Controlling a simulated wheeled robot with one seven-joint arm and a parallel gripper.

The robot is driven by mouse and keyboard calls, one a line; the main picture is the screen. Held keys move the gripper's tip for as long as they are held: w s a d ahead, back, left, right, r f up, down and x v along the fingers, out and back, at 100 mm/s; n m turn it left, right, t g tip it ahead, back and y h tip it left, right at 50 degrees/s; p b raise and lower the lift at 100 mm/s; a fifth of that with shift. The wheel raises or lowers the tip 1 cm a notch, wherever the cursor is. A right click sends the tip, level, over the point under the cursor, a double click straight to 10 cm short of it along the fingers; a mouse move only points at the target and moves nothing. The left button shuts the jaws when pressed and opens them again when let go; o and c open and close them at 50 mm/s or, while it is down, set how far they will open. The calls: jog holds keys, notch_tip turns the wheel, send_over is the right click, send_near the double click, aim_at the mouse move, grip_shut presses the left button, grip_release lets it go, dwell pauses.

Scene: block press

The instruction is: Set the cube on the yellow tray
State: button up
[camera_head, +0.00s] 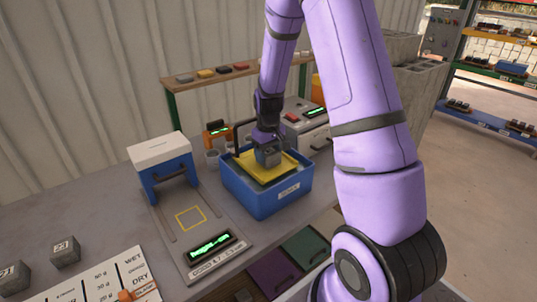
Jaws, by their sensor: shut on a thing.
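The grey cube (267,156) is in my gripper (268,146), just above or touching the yellow tray (249,160); I cannot tell which. My gripper points down and is shut on the cube. The fingertips are small here and partly hidden by the cube. The yellow tray sits inside a blue bin (268,202) with a white label on its front.
A blue and white press (160,160) with a yellow square outline and a green display (211,246) stands left of the bin. Two grey cubes (65,251) sit at the left by a white chart (100,280). Grey equipment (305,118) stands behind the bin.

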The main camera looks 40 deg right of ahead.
jog(key=shift+f, duration=0.25)
jog(key=shift+f, duration=0.15)
jog(key=o, duration=1.2)
jog(key=shift+o, duration=0.2)
notch_tip(320, 180, up, 12)
jog(key=f, duration=0.1)
notch_tip(320, 180, up, 10)
jog(key=t, duration=0.1)
send_over(269, 151)
jog(key=s+a, duration=0.5)
jog(key=s+a+r+t, duration=0.1)
jog(key=s+a+r, duration=0.1)
jog(key=s, duration=0.5)
jog(key=s+a+r+t, duration=0.1)
jog(key=s+a+r, duration=0.2)
jog(key=s, duration=0.4)
jog(key=s+a+r+t, duration=0.2)
jog(key=s+a+r, duration=0.1)
jog(key=s, duration=0.4)
jog(key=shift+v, duration=0.75)
